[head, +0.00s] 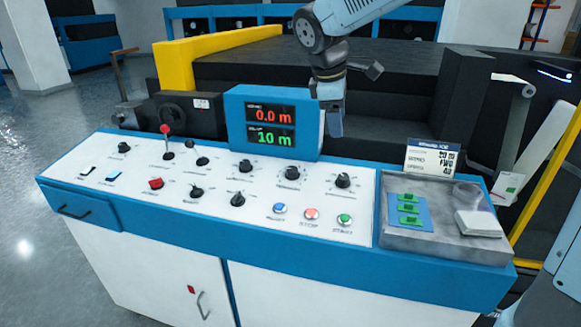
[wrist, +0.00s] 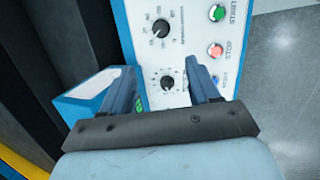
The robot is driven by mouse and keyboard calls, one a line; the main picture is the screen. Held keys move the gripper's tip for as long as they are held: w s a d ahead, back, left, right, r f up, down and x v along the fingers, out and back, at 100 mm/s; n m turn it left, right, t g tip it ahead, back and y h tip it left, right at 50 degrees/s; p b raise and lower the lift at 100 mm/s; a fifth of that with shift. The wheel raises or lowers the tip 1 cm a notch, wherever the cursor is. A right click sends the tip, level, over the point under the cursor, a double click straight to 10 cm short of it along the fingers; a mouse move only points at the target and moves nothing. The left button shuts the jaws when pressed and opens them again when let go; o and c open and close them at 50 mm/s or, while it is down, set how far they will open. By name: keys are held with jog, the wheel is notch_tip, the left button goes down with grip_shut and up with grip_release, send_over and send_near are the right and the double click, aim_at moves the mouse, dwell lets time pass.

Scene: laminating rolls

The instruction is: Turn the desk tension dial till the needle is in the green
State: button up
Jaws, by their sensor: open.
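The white-topped desk (head: 110,205) carries several black dials. No needle or green band is clear. My gripper (head: 332,122) is above the back of the desk, beside the display. In the wrist view my gripper (wrist: 168,84) is open and empty, with a dial (wrist: 168,76) showing between its fingers, apparently below them. A larger dial (wrist: 161,28) is further up.
The blue display box (head: 230,115) reads 0.0 m and 10 m, close to my gripper. Blue (head: 280,209), red (head: 312,214) and green (head: 344,219) buttons line the front. A red-tipped lever (head: 166,140) stands up at left. A grey tray (head: 400,237) is at right.

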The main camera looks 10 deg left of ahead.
aim_at(292, 169)
jog(key=w+a+f+n+h, duration=0.1)
jog(key=w+a+f+n, duration=0.15)
jog(key=a, duration=0.55)
jog(key=w+a+f+n, duration=0.1)
jog(key=a+f+n, duration=0.3)
jog(key=a, duration=0.3)
jog(key=x, duration=1.3)
jog(key=shift+w+f, duration=0.1)
jog(key=shift+w, duration=0.35)
jog(key=shift+c, duration=0.4)
jog(key=c, duration=1)
jog(key=shift+o, duration=0.2)
